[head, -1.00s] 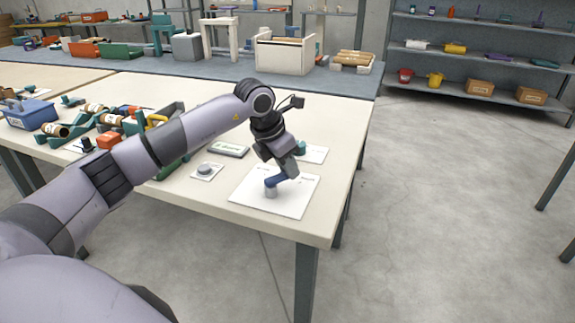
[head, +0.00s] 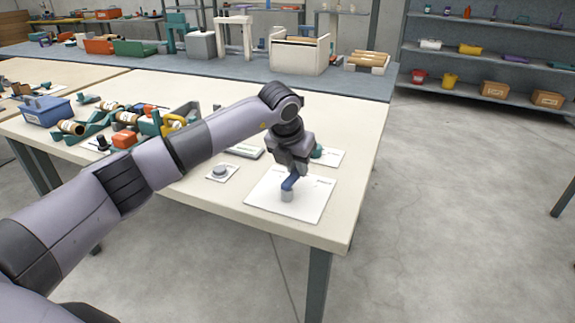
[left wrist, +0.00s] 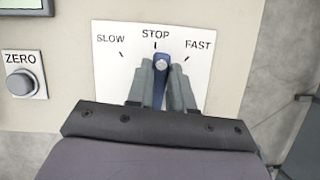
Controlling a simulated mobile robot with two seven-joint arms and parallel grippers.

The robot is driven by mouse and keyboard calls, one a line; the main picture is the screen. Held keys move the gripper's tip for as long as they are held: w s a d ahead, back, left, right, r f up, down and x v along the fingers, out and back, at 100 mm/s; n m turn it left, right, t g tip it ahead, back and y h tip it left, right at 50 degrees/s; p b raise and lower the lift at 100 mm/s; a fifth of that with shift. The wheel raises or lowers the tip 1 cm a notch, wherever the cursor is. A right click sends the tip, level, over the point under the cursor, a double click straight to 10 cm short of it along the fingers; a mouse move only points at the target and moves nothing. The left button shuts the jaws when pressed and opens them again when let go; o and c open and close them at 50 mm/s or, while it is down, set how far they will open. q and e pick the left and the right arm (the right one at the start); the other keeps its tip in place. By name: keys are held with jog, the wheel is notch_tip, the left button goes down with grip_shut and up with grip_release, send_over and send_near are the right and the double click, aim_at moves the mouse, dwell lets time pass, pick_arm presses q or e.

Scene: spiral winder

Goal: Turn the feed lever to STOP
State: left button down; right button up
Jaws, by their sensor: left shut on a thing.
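The feed lever (left wrist: 161,78) is a blue bar with a pale round top, on a white plate (left wrist: 110,72) marked SLOW, STOP and FAST. My left gripper (left wrist: 161,68) is shut on the lever, one grey finger on each side. In the left wrist view the lever's visible end lies just below the STOP tick, slightly to its right. In the head view the blue lever (head: 289,184) sits on a grey post on the white plate (head: 316,202) near the table's front right corner, with my left gripper (head: 292,171) above it. My right gripper is not in view.
A grey ZERO button (left wrist: 22,82) is left of the plate; it also shows in the head view (head: 220,171). A teal knob (head: 317,151) stands close behind the gripper. A blue bin (head: 45,110) and spool parts are at the table's left.

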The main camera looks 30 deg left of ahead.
aim_at(290, 177)
pick_arm(q)
jog(key=shift+a+n, duration=0.25)
jog(key=shift+n, duration=0.25)
jog(key=c, duration=1)
grip_release()
jog(key=shift+v, duration=3.6)
jog(key=shift+d, duration=0.1)
